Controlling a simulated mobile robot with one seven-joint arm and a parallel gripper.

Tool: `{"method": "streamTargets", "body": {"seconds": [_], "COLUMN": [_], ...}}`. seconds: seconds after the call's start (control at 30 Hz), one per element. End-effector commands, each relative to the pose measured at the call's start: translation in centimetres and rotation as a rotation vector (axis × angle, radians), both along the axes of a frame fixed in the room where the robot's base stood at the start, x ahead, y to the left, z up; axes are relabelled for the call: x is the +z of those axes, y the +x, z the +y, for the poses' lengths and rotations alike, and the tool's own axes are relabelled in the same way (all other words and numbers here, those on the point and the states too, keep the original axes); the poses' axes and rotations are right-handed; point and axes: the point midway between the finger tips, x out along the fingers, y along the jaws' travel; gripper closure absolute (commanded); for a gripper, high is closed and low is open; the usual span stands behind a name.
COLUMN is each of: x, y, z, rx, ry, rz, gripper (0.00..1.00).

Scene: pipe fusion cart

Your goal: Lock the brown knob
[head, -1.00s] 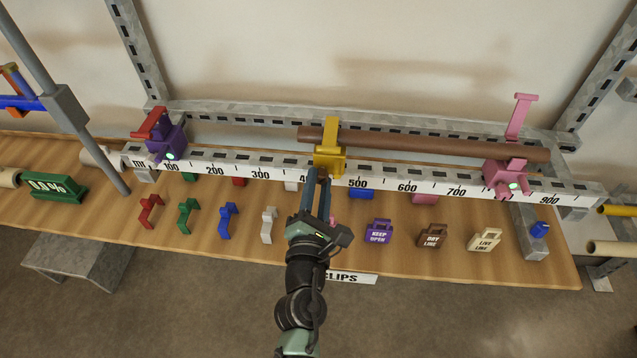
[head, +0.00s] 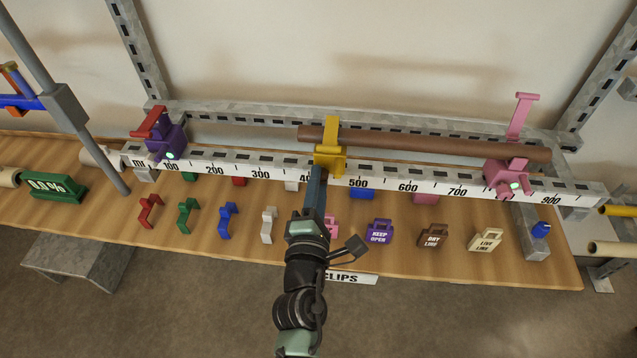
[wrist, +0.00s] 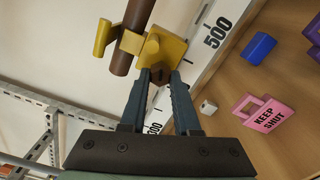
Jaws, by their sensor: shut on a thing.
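The brown knob (wrist: 158,77) shows in the wrist view on the near face of the yellow clamp (wrist: 166,47). My gripper (wrist: 160,73) has its two fingertips closed on the knob's sides. In the head view the yellow clamp (head: 330,155) sits on the white scale rail between the 400 and 500 marks, around the brown pipe (head: 420,145). There my gripper (head: 317,174) reaches up to the clamp's front, and its fingers hide the knob. I cannot tell from these views whether the knob is locked.
A purple clamp (head: 165,143) with a red lever is at the rail's left, and a pink clamp (head: 508,175) with a raised lever at its right. Coloured clips and tags, such as a purple tag (head: 379,232), lie on the wooden bench below the rail.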

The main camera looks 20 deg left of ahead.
Motion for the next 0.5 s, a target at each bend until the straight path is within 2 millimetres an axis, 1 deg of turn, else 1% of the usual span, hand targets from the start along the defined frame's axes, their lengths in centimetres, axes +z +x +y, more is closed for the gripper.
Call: {"method": "streamTargets", "body": {"seconds": [0.5], "x": [0.1], "y": [0.0], "z": [-0.05], "rx": [-0.001], "ry": [0.474], "rz": [0.136], "gripper": [1.0]}}
